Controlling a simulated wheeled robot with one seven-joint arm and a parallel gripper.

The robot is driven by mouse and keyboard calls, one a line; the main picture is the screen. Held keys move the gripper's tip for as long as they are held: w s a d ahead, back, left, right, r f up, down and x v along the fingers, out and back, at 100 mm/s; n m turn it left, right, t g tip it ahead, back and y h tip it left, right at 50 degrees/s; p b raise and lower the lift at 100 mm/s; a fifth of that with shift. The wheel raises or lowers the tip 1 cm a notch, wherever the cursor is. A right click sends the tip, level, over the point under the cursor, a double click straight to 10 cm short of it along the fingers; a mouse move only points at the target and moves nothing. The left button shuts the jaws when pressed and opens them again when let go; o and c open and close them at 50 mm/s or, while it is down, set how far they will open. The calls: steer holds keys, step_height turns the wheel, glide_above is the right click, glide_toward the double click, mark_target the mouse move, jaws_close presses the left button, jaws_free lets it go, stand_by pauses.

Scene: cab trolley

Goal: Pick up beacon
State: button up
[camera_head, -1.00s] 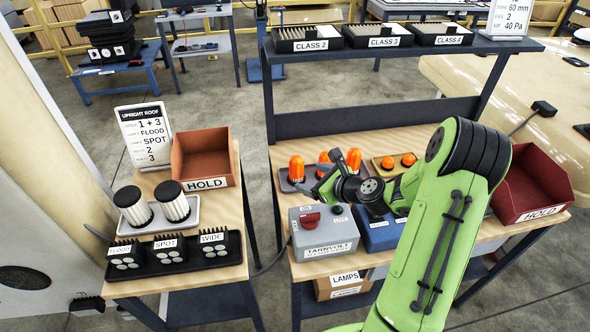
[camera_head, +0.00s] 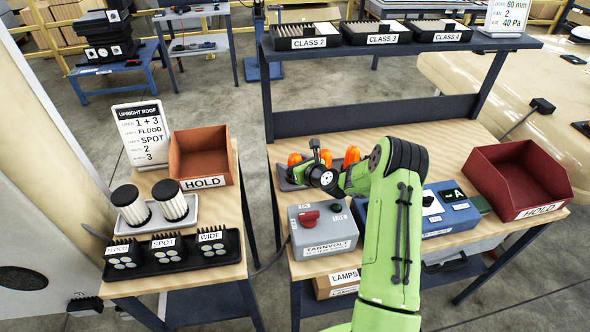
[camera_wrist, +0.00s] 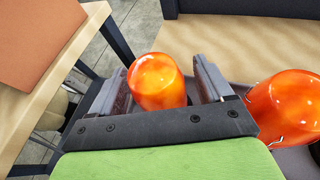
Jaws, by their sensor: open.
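Orange beacons stand on a grey tray at the back left of the right-hand bench. The left beacon (camera_head: 294,159) and the right one (camera_head: 352,156) show in the head view; the middle one is mostly hidden by my gripper. My gripper (camera_wrist: 165,75) is open in the wrist view, with one orange beacon (camera_wrist: 157,85) between its two jaws. I cannot tell whether either jaw touches it. Another orange beacon (camera_wrist: 287,108) stands just outside the right jaw.
A grey tester box (camera_head: 323,229) with a red switch and a blue box (camera_head: 440,207) stand in front. A red HOLD bin (camera_head: 518,180) is at right. Another HOLD bin (camera_head: 203,157) sits on the left bench.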

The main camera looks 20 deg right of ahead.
steer(key=shift+w+f, duration=0.25)
steer(key=shift+w, duration=0.3)
steer(key=shift+s, duration=0.1)
steer(key=shift+c, duration=0.7)
steer(key=shift+r, duration=0.1)
steer(key=c, duration=1)
